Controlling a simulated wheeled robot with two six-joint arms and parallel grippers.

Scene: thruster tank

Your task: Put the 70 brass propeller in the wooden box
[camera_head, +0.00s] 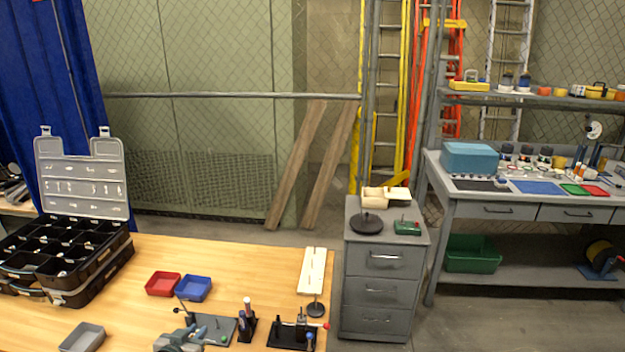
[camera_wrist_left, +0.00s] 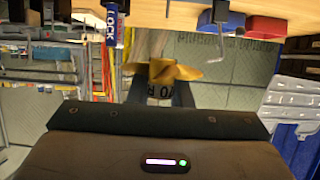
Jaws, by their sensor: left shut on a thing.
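The brass propeller (camera_wrist_left: 172,70) shows in the left wrist view, gold-coloured, with a label on or just below it that reads "70" and is partly hidden. My left gripper (camera_wrist_left: 165,88) is shut on it, with a dark finger on each side. The propeller is held clear of the wooden table, whose edge shows at the top of that view. In the head view I cannot make out either gripper or the propeller. My right gripper is not in view.
The wooden table (camera_head: 232,262) carries a black compartment case (camera_head: 62,262), a red tray (camera_head: 162,284), a blue tray (camera_head: 194,288), a grey tray (camera_head: 82,338) and several tools in front. A grey drawer cabinet (camera_head: 383,262) and a workbench (camera_head: 520,205) stand to the right.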

